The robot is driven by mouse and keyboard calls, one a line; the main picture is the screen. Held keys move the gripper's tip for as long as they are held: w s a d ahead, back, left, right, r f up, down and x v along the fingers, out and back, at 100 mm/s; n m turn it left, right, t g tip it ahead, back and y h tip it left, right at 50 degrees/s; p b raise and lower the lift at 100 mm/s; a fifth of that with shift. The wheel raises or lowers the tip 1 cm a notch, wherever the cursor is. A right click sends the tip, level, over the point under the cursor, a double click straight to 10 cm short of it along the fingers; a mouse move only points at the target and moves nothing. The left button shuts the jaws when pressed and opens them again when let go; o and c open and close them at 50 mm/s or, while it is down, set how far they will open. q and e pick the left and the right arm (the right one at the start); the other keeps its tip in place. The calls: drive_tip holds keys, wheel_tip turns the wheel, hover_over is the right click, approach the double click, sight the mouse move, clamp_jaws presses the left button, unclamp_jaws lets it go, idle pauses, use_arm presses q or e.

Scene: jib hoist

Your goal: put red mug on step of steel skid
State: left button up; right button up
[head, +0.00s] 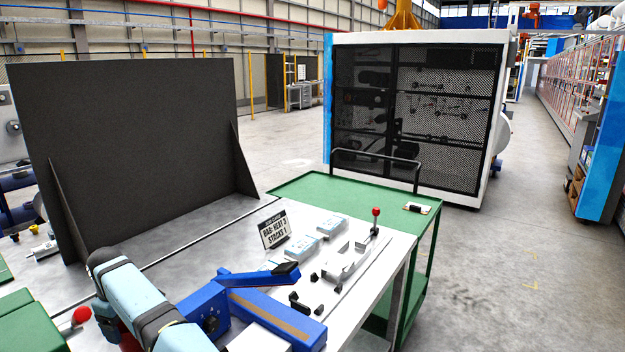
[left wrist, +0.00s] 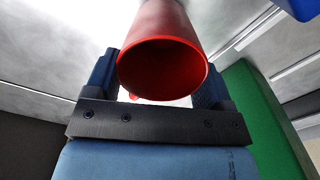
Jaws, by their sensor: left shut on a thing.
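The red mug (left wrist: 168,30) fills the middle of the left wrist view, its round open end toward the camera. My left gripper (left wrist: 160,82) is shut on it, with a blue finger on each side. In the head view my left arm comes in at the lower left. A dark red patch (head: 130,342) beside that arm may be the mug, mostly hidden. A grey steel surface (head: 205,230) lies behind the arm, in front of an upright dark panel. I cannot tell whether it is part of the steel skid, and I cannot make out the step. My right gripper is not in view.
A white worktop (head: 385,275) holds a small sign (head: 274,229), pale blue boxes (head: 301,247) and a red-knobbed lever (head: 376,213). A blue boxy device (head: 270,315) is close right of my arm. A green cart (head: 310,187) stands behind. The dark panel (head: 130,140) blocks the back left.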

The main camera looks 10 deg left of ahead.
use_arm(q)
drive_tip(key=shift+r, duration=0.55)
drive_tip(key=shift+f, duration=0.1)
